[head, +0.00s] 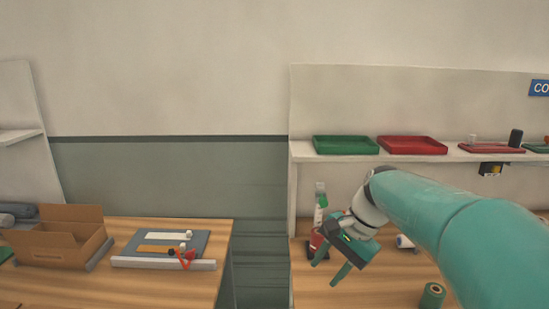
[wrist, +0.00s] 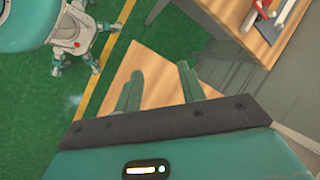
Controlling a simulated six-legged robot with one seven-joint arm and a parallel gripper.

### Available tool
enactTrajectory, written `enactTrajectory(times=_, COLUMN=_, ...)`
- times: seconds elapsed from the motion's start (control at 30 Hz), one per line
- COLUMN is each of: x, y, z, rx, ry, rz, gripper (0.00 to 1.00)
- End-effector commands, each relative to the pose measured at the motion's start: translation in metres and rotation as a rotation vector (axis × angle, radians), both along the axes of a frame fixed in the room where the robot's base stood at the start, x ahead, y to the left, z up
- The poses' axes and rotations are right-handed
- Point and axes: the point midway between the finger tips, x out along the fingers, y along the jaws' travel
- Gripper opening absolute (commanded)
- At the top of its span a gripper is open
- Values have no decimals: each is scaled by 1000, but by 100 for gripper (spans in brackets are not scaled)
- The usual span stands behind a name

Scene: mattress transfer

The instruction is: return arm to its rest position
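My arm, teal with a white wrist, reaches in from the right edge of the head view. My gripper (head: 329,271) hangs at its end, in front of the right-hand wooden table (head: 310,296). Its two teal fingers are apart with nothing between them. In the wrist view my gripper (wrist: 158,72) also shows spread, empty fingers, with a wooden tabletop corner (wrist: 150,68) and green floor beyond them. My arm hides part of the right table and the shelf wall.
A bottle (head: 320,205) and a red item (head: 317,239) stand close behind my gripper. A teal roll (head: 432,295) is below the arm. Green (head: 345,145) and red (head: 412,145) trays sit on the shelf. The left table holds an open cardboard box (head: 60,246). A gap separates the tables.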

Motion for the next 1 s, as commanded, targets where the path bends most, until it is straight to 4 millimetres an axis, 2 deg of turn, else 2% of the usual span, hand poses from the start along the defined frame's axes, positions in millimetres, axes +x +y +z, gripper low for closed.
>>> enactTrajectory(times=0.03, x=-16, y=1, z=3, rx=-50, ry=-45, rz=37, gripper=40)
enactTrajectory(times=0.3, x=-90, y=-12, z=0, rx=-299, ry=-272, rz=262, gripper=40)
enactTrajectory(times=0.6, x=-159, y=-35, z=-18, rx=-530, ry=-504, rz=530, gripper=40)
enactTrajectory(times=0.77, x=-177, y=-41, z=-27, rx=-595, ry=-573, rz=621, gripper=40)
enactTrajectory(times=1.0, x=-180, y=-43, z=-30, rx=-612, ry=-588, rz=643, gripper=40)
